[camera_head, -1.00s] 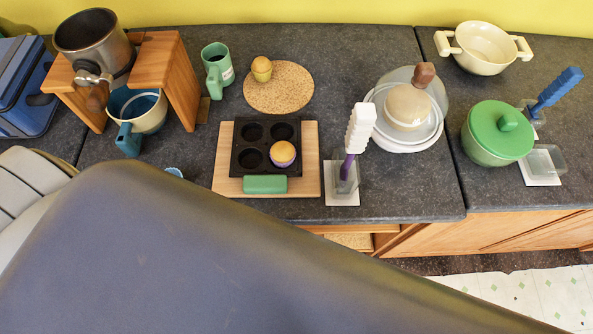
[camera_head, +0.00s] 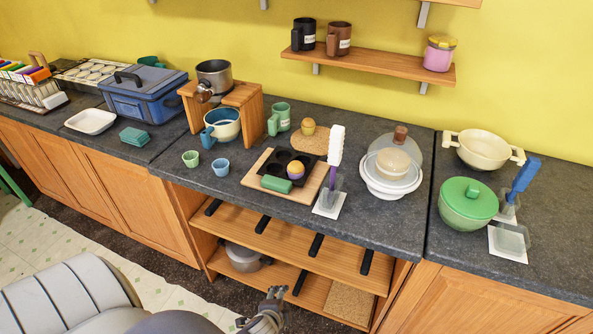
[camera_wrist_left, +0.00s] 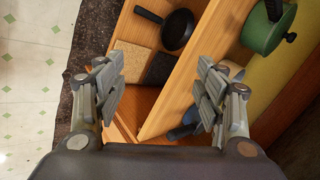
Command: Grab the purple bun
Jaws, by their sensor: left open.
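The bun in a purple cup (camera_head: 296,170) has a golden top. It sits in the front right well of the dark muffin tin (camera_head: 270,169), which stands on a wooden board (camera_head: 258,184) on the counter. A second golden bun (camera_head: 308,127), in a yellowish cup, sits on a round cork mat behind the tin. My left gripper (camera_head: 266,310) is low in front of the open shelves, well below the counter and the buns. In the left wrist view its fingers (camera_wrist_left: 158,78) are wide apart and empty, above shelf edges. My right gripper is in neither view.
A white-and-purple brush (camera_head: 335,150) stands upright just right of the board. Small cups (camera_head: 221,167) stand to its left. A covered plate stack (camera_head: 391,165) stands further right. A pan (camera_wrist_left: 177,30) shows below the gripper.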

